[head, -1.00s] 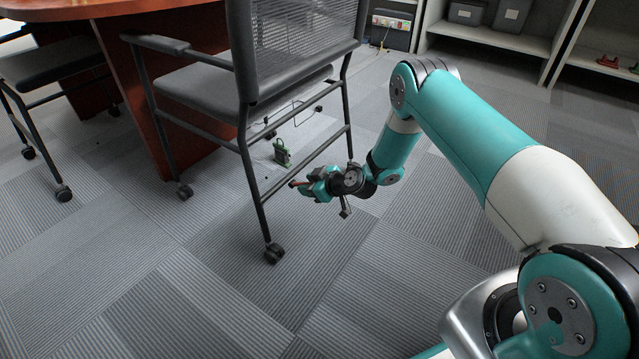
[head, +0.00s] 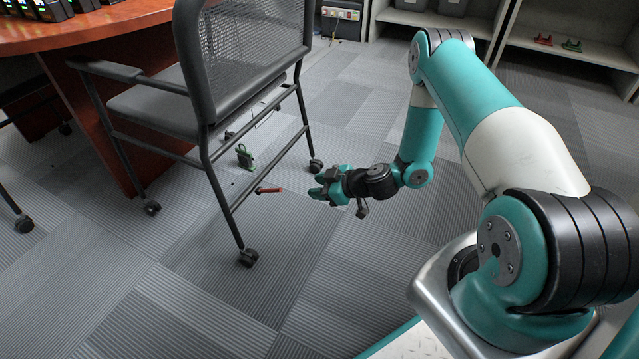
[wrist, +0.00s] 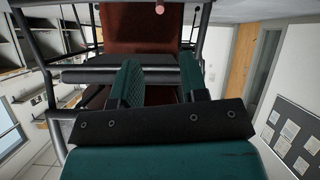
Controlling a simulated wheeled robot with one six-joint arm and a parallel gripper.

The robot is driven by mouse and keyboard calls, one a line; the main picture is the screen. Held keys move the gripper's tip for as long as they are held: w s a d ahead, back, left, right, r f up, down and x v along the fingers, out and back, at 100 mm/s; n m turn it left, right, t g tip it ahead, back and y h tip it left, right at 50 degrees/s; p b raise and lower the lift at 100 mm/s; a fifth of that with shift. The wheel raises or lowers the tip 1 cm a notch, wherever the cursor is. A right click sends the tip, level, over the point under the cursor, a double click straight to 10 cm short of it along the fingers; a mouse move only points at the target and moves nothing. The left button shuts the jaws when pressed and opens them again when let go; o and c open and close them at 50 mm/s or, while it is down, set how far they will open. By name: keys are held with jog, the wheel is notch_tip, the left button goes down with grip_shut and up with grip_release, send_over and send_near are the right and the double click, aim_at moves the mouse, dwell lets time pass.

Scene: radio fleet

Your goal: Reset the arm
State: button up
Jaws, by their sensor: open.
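My arm reaches out from the right side of the head view, bent at the elbow. My gripper (head: 314,184) is low over the carpet, right of the chair, pointing left. Its two teal fingers stand apart with nothing between them, which also shows in the wrist view (wrist: 160,78). A small red rod-like thing (head: 268,190) is just left of the fingertips, apart from them, by the chair's lower bar. I cannot tell what it rests on. A pinkish round end (wrist: 159,8) shows at the top of the wrist view, ahead of the fingers.
A black mesh chair (head: 150,105) on casters stands close left of my gripper. A small green device (head: 244,156) is on the floor behind its frame. A wooden table (head: 120,32) is at the back left, shelves (head: 440,22) at the back. The front carpet is clear.

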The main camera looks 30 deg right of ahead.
dwell(0.5)
jog(key=s+a+r+n+g+y, duration=0.1)
jog(key=s+a+r+g, duration=0.25)
jog(key=a+r, duration=0.55)
jog(key=s+a+r+n+g+y, duration=0.15)
jog(key=a+r+g, duration=0.3)
jog(key=r, duration=0.95)
jog(key=s+a+r+m+g+h, duration=0.15)
jog(key=s+r, duration=0.25)
jog(key=s, duration=0.4)
jog(key=s+r+m+h, duration=0.1)
jog(key=s+r+h, duration=0.1)
jog(key=s+r, duration=0.35)
jog(key=s+a+r+m+g+h, duration=0.1)
jog(key=s+r+m, duration=0.15)
jog(key=s, duration=0.65)
notch_tip(320, 180, up, 39)
jog(key=p, duration=3.9)
jog(key=shift+d+f, duration=0.15)
jog(key=shift+d, duration=0.2)
jog(key=shift+o, duration=0.2)
jog(key=shift+n+t, duration=0.25)
